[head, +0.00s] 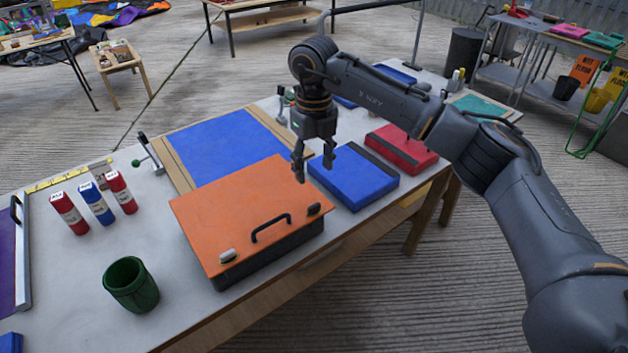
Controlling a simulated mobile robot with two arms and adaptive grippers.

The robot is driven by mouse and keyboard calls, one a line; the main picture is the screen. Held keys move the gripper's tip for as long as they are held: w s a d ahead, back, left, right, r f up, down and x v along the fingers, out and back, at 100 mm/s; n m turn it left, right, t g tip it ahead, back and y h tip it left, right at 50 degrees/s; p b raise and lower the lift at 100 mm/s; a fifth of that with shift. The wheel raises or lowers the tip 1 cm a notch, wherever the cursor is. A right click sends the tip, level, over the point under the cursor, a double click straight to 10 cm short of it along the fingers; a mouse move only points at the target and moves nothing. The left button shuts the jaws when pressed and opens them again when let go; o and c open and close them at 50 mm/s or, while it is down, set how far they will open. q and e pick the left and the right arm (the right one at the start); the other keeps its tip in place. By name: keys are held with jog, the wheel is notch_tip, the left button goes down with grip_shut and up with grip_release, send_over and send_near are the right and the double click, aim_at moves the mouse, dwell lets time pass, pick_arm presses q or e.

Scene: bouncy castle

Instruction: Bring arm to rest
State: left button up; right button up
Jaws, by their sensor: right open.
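My right gripper (315,166) hangs from my right arm, which comes in from the right and reaches over the table. Its fingers point down, apart and empty, above the far right corner of an orange-lidded case (235,215). The case has a black handle and its lid looks shut. A blue case (354,180) lies just right of the gripper. My left gripper is not in the head view.
The workbench (70,275) also holds a blue sheet on a board (225,145), a red case (402,150), red and blue tubes (97,204) and a green cup (131,285). Clamps stand at the back. Bare tabletop lies around the cup. Other tables stand beyond, with concrete floor between.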

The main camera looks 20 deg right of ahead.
jog(key=shift+r, duration=0.5)
